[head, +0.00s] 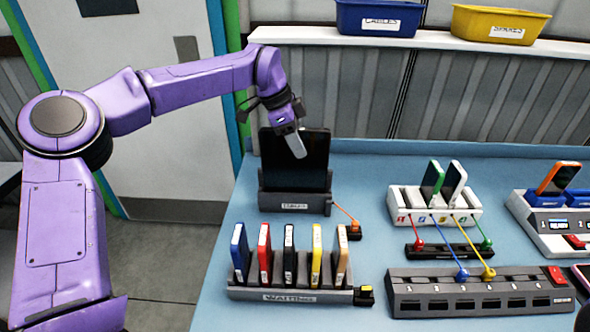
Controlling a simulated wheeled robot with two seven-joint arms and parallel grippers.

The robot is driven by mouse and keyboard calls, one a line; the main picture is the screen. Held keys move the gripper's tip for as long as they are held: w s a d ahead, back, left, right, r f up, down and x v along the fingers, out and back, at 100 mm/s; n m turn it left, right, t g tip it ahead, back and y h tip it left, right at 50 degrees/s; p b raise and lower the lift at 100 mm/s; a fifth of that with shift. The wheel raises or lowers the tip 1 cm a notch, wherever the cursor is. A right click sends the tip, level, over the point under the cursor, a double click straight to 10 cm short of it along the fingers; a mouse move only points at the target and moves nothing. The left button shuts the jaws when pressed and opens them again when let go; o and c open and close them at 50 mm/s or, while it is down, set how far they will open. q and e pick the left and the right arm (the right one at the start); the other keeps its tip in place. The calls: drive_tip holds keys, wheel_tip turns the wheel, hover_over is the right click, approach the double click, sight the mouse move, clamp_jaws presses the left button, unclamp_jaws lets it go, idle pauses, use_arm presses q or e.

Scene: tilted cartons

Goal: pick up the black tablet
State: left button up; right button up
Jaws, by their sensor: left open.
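The black tablet (296,172) stands upright in a dark grey dock (290,203) at the back left of the blue table. My left arm reaches in from the left, and my left gripper (297,148) is at the tablet's upper front face. A light fingertip overlaps the screen in the picture. The gripper is open; whether it touches the tablet, and where the other finger is, I cannot tell. My right gripper is not in view.
A grey rack (290,294) of coloured devices stands in front of the dock. A white stand (435,205) with phones and a grey hub (480,292) with cables are to the right. Blue (378,18) and yellow (500,24) bins sit on a shelf above.

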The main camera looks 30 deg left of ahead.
use_arm(q)
drive_tip(key=shift+f, duration=0.2)
idle(0.5)
clamp_jaws()
drive_tip(key=shift+r, duration=0.1)
drive_tip(key=shift+r, duration=0.1)
